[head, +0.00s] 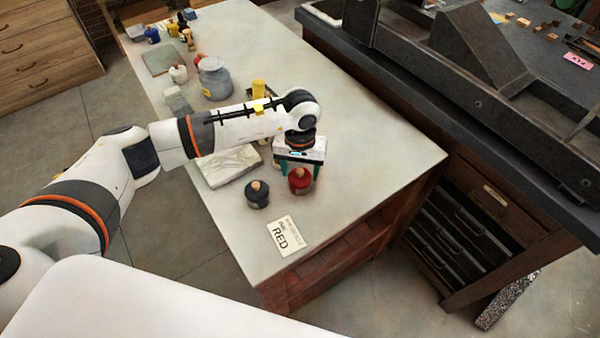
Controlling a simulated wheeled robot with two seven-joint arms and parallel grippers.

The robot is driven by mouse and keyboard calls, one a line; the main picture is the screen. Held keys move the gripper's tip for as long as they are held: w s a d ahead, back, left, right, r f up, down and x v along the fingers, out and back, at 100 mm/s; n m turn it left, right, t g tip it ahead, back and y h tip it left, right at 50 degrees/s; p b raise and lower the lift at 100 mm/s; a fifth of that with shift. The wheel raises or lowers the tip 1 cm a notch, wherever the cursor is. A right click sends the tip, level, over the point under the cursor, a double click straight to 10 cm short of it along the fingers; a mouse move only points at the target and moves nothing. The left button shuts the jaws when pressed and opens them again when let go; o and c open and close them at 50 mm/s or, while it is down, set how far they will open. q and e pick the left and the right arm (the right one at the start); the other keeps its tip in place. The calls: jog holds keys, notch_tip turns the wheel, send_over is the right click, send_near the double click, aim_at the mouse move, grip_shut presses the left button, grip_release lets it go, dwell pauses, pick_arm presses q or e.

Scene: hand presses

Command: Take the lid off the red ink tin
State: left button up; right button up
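The red ink tin (300,187) stands upright on the light worktop near its front right edge. A small tan knob shows on its lid (299,172), and the lid is on the tin. My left gripper (298,166) points down just behind and above the tin. Its two dark green fingers are apart, one to each side of the lid in the picture. I see nothing held between them, and I cannot tell whether they touch the tin. My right gripper is not in view.
A dark blue tin (257,197) with a similar knob stands close left of the red tin. A card reading RED (286,236) lies in front. A pale slab (231,166) and a grey jar (215,79) are farther back. The worktop's right side is clear.

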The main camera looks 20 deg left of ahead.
pick_arm(q)
jog(key=shift+s, duration=0.1)
grip_shut()
